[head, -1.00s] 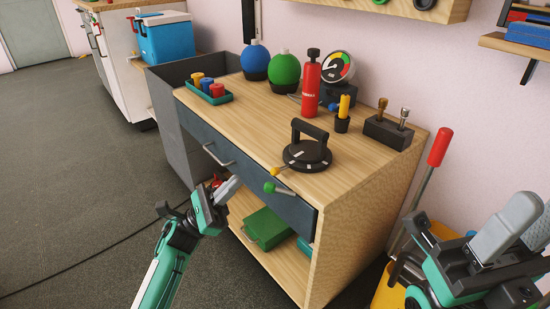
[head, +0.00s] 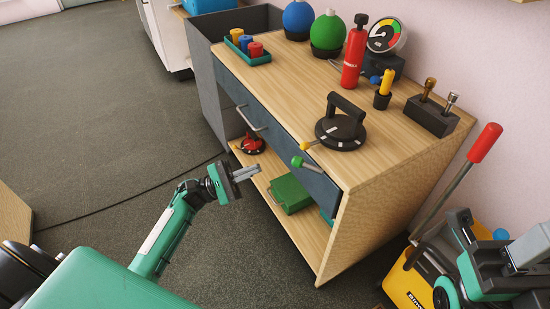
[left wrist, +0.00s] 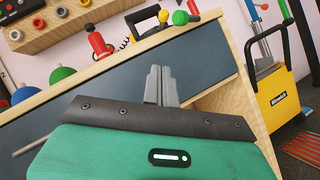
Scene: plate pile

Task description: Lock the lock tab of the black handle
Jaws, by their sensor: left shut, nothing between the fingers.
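The black handle (head: 346,109) stands on a round black base (head: 341,132) with pale marks, near the front edge of the wooden bench top. A lever with a yellow ball (head: 305,146) and one with a green ball (head: 297,161) stick out over the front edge; I cannot tell which is the lock tab. The handle (left wrist: 147,18) and green ball (left wrist: 180,17) show beyond my fingers in the left wrist view. My left gripper (head: 258,170) is shut and empty, in front of the drawer, left of the green ball and apart from it. My right gripper (head: 528,248) is partly cut off at the right edge.
The bench top also holds a red bottle (head: 354,56), a gauge (head: 385,37), a yellow-topped black cup (head: 383,97) and a black block with two levers (head: 431,116). The drawer's bar handle (head: 252,119) juts out. A yellow cart (head: 405,285) stands right of the bench.

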